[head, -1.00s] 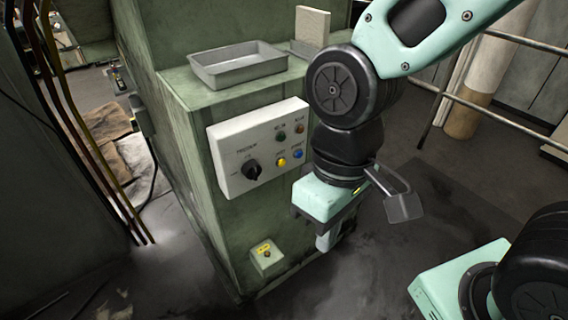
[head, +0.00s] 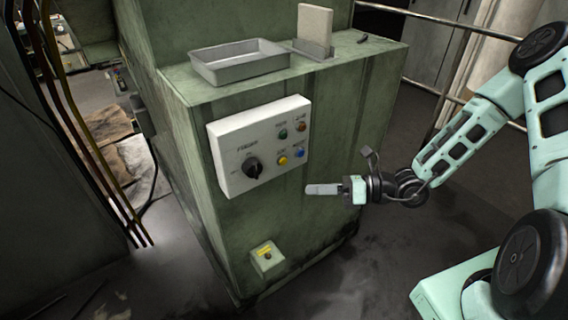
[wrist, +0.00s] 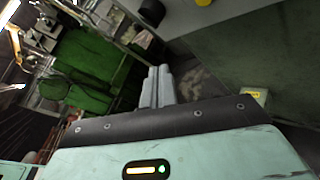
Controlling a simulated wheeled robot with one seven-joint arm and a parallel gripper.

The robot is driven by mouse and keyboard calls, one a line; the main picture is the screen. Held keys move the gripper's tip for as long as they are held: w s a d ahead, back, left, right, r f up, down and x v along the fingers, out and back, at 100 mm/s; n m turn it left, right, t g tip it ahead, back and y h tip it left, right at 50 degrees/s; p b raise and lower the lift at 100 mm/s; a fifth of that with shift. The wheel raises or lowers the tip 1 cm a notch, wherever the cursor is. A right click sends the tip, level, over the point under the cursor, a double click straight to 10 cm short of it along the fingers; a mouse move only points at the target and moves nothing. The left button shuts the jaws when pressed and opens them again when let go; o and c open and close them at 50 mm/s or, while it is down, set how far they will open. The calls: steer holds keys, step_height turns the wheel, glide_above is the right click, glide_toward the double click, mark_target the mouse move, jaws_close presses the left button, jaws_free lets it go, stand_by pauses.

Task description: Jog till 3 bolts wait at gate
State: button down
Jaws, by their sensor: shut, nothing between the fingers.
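A white control panel (head: 232,183) on the front of the green machine carries a black rotary knob (head: 253,167) labelled as feeder. To its right are a yellow button (head: 282,160), a blue button (head: 299,153), a green one (head: 283,134) and an orange-red one (head: 301,126). My gripper (head: 312,189) is shut and empty, pointing left, in front of the machine just right of and below the panel; no contact is visible. Its closed fingers (wrist: 157,86) also show in the wrist view. No bolts or gate can be made out.
A grey metal tray (head: 240,75) and an upright pale card (head: 314,27) in a holder stand on the machine top (head: 375,55). A small box (head: 267,262) with a yellow label sits low on the machine. Railings run behind at right; open floor lies in front.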

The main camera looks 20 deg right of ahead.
mark_target(283, 161)
steer(key=shift+w+d+f+m+t, duration=0.2)
steer(key=shift+w+d+m+t, duration=0.1)
steer(key=shift+d+m, duration=0.1)
steer(key=w+a+b, duration=0.1)
steer(key=w+a, duration=0.2)
steer(key=w, duration=0.5)
steer(key=shift+w, duration=0.15)
stand_by(2.1)
steer(key=shift+w+a, duration=0.1)
steer(key=shift+w, duration=0.25)
